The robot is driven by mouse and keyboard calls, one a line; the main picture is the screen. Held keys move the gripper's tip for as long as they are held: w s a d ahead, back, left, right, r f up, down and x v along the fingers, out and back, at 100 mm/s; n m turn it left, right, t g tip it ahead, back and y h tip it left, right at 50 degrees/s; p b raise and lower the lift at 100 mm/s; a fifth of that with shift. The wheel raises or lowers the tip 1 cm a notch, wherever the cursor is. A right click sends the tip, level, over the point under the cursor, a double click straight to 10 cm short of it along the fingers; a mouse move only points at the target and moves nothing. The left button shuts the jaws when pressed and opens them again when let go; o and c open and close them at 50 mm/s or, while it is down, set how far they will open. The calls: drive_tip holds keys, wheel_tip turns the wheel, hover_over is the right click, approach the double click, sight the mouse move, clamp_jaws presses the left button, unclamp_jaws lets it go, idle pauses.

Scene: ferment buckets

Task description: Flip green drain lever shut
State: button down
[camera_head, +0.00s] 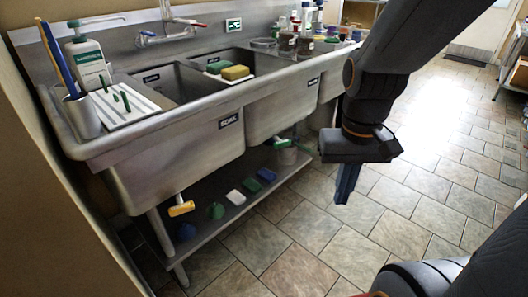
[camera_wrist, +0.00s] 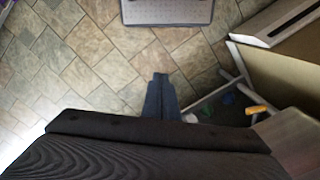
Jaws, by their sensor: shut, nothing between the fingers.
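The green drain lever (camera_head: 283,143) shows small under the middle basin in the head view, above the lower shelf. Its exact angle is hard to tell at this size. A yellow drain lever (camera_head: 181,208) sits under the nearest basin and also shows in the wrist view (camera_wrist: 257,109). My gripper (camera_head: 344,198) is shut and empty, pointing down over the floor in front of the sink, right of the green lever and apart from it. In the wrist view its fingers (camera_wrist: 160,77) are together.
The steel sink (camera_head: 180,143) stands along the wall on the left. Its lower shelf (camera_head: 210,232) holds a green sponge, a white block and a blue block. The tiled floor (camera_head: 290,235) in front is clear.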

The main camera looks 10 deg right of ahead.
drive_tip(key=w+a+f+n+t+b, duration=0.1)
drive_tip(key=w+f+n+t+b, duration=0.15)
drive_tip(key=w+f, duration=0.45)
drive_tip(key=w+f+n+t+b, duration=0.2)
drive_tip(key=w+f+n+t, duration=0.15)
drive_tip(key=w, duration=0.75)
drive_tip(key=w+a+f+n+t+b, duration=0.1)
drive_tip(key=w+f+n+t+b, duration=0.15)
drive_tip(key=w+f, duration=0.45)
drive_tip(key=w+a+f+n+t+b, duration=0.3)
drive_tip(key=w+n+t, duration=0.1)
drive_tip(key=w+n, duration=0.2)
drive_tip(key=w+a+f+n+t+b, duration=0.3)
drive_tip(key=w+f+n+t+b, duration=0.1)
drive_tip(key=w+n+t, duration=0.1)
drive_tip(key=shift+w+a+n+y, duration=0.25)
drive_tip(key=shift+w+n+y, duration=0.1)
drive_tip(key=shift+w, duration=0.4)
drive_tip(key=shift+w+f+t, duration=0.1)
drive_tip(key=shift+t, duration=0.15)
